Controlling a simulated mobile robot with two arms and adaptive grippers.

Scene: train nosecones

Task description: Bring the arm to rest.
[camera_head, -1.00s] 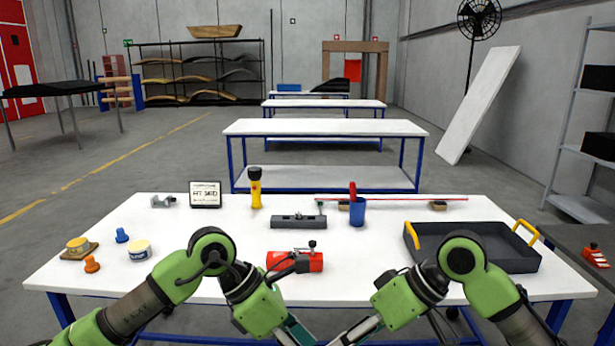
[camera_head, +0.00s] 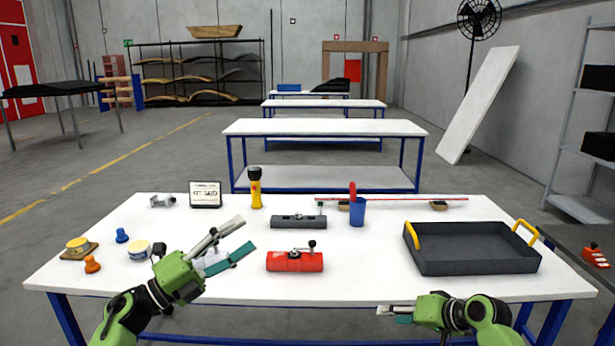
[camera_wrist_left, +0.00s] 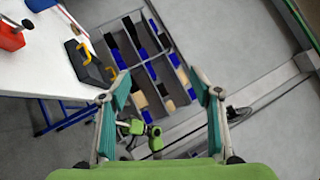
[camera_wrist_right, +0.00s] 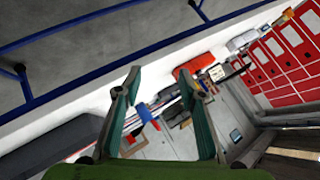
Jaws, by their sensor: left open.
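My left gripper (camera_head: 248,232) is open and empty, its two fingers apart over the left front part of the white table (camera_head: 350,285). It points up and to the right, left of the red block with a black knob (camera_head: 295,262). The left wrist view also shows its spread fingers (camera_wrist_left: 156,82) with nothing between them. My right gripper (camera_head: 380,313) is at the table's front edge, pointing left. Its fingers overlap in the head view, but the right wrist view shows them apart (camera_wrist_right: 160,78) and holding nothing.

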